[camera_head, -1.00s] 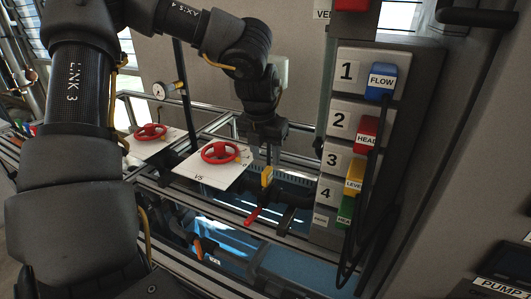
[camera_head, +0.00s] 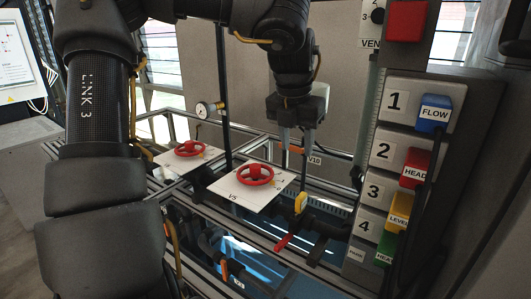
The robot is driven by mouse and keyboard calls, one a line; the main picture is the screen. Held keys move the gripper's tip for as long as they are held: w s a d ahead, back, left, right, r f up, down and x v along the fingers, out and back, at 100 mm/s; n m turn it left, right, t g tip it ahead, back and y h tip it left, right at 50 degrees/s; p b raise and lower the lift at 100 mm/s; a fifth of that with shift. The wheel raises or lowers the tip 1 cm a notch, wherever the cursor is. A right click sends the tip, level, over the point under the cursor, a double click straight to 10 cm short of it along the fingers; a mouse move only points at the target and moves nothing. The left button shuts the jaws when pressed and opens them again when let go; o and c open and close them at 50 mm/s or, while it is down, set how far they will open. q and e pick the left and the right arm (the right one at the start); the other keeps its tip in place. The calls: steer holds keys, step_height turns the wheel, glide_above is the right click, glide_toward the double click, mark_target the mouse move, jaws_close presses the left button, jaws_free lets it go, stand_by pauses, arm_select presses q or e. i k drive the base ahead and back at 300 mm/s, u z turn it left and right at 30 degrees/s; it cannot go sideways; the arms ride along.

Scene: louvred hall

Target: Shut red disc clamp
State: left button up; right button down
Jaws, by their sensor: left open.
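A red lever handle (camera_head: 283,242) lies low among the pipes, right of the V5 plate; it may be the red clamp. A yellow upright handle (camera_head: 300,203) stands just behind it. A red handwheel (camera_head: 255,175) sits on the white V5 plate (camera_head: 243,194), and a second red handwheel (camera_head: 189,149) is on another plate to the left. My left gripper (camera_head: 297,147) points down, open and empty. It hangs above the yellow handle, apart from it and right of the V5 wheel. My right gripper is out of view.
A panel (camera_head: 420,65) at the right carries numbered slots and colored tags: blue FLOW (camera_head: 434,114), red HEAD (camera_head: 415,168), yellow LEVEL (camera_head: 399,211). A black cable hangs there. A gauge (camera_head: 205,110) and vertical pipe stand at the back. Metal rails frame the pipework.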

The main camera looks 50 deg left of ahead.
mark_target(278, 247)
steer(key=u, duration=1.95)
steer(key=k, duration=0.5)
